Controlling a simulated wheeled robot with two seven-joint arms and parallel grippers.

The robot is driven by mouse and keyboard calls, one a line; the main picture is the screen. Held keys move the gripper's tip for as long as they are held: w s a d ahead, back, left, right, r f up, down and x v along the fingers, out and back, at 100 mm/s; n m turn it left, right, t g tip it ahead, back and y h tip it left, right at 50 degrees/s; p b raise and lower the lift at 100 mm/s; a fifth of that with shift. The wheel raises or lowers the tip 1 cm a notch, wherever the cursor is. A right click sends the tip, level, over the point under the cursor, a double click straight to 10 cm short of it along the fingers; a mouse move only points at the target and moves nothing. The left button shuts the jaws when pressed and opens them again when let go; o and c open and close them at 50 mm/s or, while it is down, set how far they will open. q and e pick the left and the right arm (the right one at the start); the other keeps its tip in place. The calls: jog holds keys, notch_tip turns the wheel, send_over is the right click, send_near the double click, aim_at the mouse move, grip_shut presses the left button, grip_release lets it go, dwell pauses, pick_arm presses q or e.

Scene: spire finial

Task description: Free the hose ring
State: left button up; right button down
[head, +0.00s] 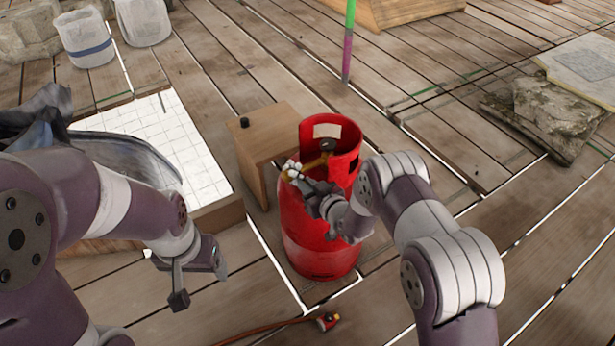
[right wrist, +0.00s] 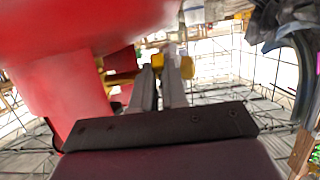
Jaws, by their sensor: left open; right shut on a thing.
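A red gas cylinder (head: 312,235) stands upright on the plank floor, with a cut-open collar around its top. A slim brass-coloured piece (head: 314,163) reaches out from the dark valve area inside the collar. My right gripper (head: 296,174) is shut on this piece at the collar's left side. In the right wrist view the brass-yellow piece (right wrist: 187,67) shows at the fingertips (right wrist: 160,75); what it joins is partly hidden. An orange-brown hose (head: 262,332) with a red end fitting (head: 327,321) lies on the floor. My left gripper (head: 200,284) is open and empty, left of the cylinder.
A wooden box (head: 265,145) with a small black knob-like thing (head: 244,122) on it stands behind the cylinder. A tray with white grid (head: 165,130) and dark cloth lie left. A green and purple pole (head: 348,45) rises behind. Stones (head: 550,115) are at right.

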jog(key=r+g+h+p, duration=0.1)
jog(key=r+g+p, duration=0.1)
jog(key=p, duration=0.1)
jog(key=shift+p, duration=0.35)
pick_arm(q)
notch_tip(320, 180, up, 6)
jog(key=p, duration=0.1)
jog(key=shift+r, duration=0.2)
pick_arm(e)
jog(key=shift+g+h, duration=0.4)
jog(key=shift+g, duration=0.1)
jog(key=shift+f, duration=0.1)
jog(key=c, duration=1.2)
grip_release()
pick_arm(q)
jog(key=shift+r+p, duration=2.15)
jog(key=shift+p, duration=0.2)
pick_arm(e)
jog(key=shift+o, duration=0.2)
jog(key=v, duration=1.2)
jog(key=shift+s+r, duration=0.15)
jog(key=shift+r, duration=0.1)
jog(key=shift+d, duration=0.15)
